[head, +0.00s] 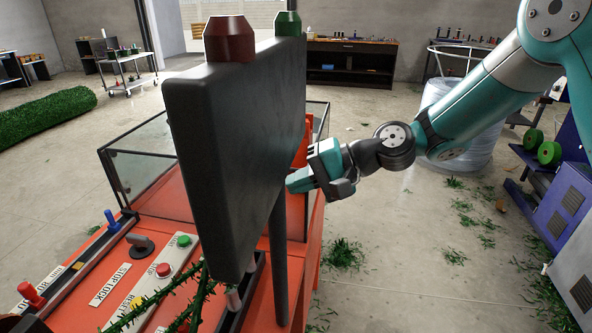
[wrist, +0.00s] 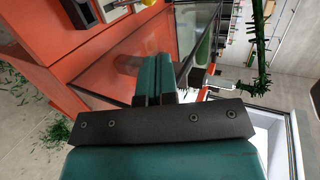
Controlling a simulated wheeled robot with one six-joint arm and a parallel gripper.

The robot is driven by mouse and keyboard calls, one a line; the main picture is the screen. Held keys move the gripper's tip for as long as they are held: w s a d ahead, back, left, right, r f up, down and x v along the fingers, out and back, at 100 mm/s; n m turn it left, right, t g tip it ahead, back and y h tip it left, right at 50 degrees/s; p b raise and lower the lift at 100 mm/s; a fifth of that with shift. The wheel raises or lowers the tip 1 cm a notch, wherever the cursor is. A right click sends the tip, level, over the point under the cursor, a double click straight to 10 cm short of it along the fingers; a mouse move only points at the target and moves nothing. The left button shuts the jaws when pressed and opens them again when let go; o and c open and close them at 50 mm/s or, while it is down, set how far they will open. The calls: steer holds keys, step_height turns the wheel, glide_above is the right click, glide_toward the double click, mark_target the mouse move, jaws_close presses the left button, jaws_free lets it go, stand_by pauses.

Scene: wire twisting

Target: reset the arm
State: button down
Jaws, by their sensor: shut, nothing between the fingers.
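My gripper (head: 299,183) is at the right side of the orange machine (head: 158,202) in the head view, close behind the edge of the dark upright panel (head: 235,130). The panel may hide part of the fingertips. In the wrist view my gripper (wrist: 153,80) shows its two teal fingers side by side and shut, with nothing held. The orange machine (wrist: 100,50) and its glass side fill the upper left of the wrist view, beyond the fingers.
A control strip with a red button (head: 163,269) and a green button (head: 184,240) lies on the machine. Green twisted wire (head: 160,295) runs past it. A blue cabinet (head: 570,215) stands at right. Open floor (head: 400,245) with green scraps lies between.

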steer(key=s+d+r+n+h+p, duration=0.1)
steer(key=s+d+r+n+h, duration=0.1)
steer(key=s, duration=0.6)
steer(key=s+d+r+n+h+p, duration=0.1)
steer(key=s+d+r+n+h, duration=0.2)
steer(key=s+d, duration=0.3)
steer(key=s+d+r+n+g+h+p, duration=0.1)
steer(key=s+d+r+n+h, duration=0.2)
steer(key=s, duration=0.7)
steer(key=shift+s+d+n+h, duration=0.3)
steer(key=shift+s+d, duration=0.1)
steer(key=shift+d, duration=0.55)
